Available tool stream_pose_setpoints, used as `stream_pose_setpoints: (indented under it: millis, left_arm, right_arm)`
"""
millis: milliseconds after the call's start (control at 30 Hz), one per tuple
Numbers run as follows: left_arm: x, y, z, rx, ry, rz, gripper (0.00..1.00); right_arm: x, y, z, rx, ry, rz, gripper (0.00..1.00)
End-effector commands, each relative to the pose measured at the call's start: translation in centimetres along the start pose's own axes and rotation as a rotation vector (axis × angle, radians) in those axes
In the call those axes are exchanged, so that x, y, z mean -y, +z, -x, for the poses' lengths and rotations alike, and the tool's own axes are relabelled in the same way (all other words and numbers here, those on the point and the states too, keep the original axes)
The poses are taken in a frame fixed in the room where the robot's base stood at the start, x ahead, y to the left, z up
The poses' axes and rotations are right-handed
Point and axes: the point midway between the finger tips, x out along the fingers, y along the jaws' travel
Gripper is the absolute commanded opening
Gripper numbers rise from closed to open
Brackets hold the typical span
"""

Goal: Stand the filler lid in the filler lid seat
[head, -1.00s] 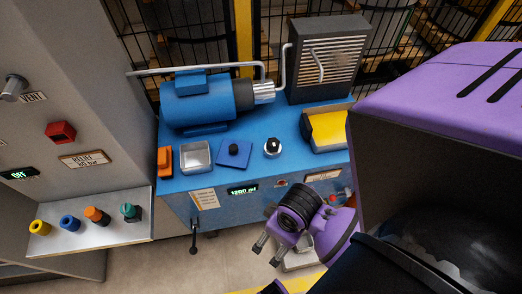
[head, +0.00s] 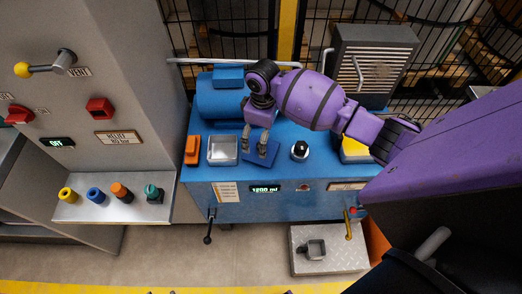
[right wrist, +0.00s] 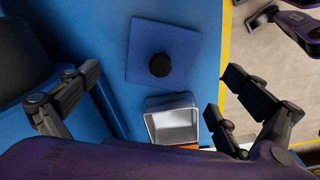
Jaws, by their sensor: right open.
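The filler lid, a flat blue square plate with a black knob, lies on the blue cabinet top (head: 272,150); it also shows in the right wrist view (right wrist: 165,45). An open silver square-rimmed box (head: 222,151) sits just left of it and shows in the right wrist view too (right wrist: 173,122). I cannot tell for sure which part is the filler lid seat. My right gripper (head: 255,149) is open and empty above the lid, its fingers pointing down and partly hiding it in the head view. In the right wrist view its fingers (right wrist: 150,92) are spread wide.
A blue motor (head: 218,100) stands behind the lid, partly covered by my arm. A shelf (head: 100,211) with several coloured caps is at left.

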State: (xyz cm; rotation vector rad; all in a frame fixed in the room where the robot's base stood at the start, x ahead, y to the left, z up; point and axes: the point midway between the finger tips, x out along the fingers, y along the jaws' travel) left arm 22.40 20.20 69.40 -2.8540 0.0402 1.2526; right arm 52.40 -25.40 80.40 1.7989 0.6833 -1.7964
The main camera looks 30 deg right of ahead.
Motion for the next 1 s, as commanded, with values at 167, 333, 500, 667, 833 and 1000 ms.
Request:
stream_pose_setpoints:
  millis: [167, 333, 500, 667, 833, 1000]
  left_arm:
    - [-0.2, 0.2, -0.1, 0.001, 0.0, 0.005, 0.33]
    - [-0.3, 0.5, -0.1, 0.006, -0.001, 0.012, 0.33]
    - [-0.2, 1.1, -0.1, 0.014, -0.004, 0.012, 0.33]
    - [0.0, 1.1, -0.1, 0.014, -0.006, 0.011, 0.33]
    - [0.1, 1.1, -0.1, 0.014, -0.007, 0.008, 0.33]
    - [0.2, 1.2, -0.1, 0.015, -0.007, 0.005, 0.33]
  right_arm:
    - [0.2, 0.1, -2.4, 0.004, -0.005, 0.0, 1.0]
    - [0.3, -0.3, -4.8, 0.004, -0.004, 0.0, 1.0]
    - [0.2, -0.3, -6.9, 0.002, -0.003, 0.0, 1.0]
    - [0.2, -0.4, -7.2, 0.001, 0.0, 0.0, 1.0]
    - [0.1, -0.4, -7.1, 0.001, 0.0, 0.0, 0.93]
    - [0.1, -0.4, -7.1, 0.001, 0.0, 0.0, 0.71]
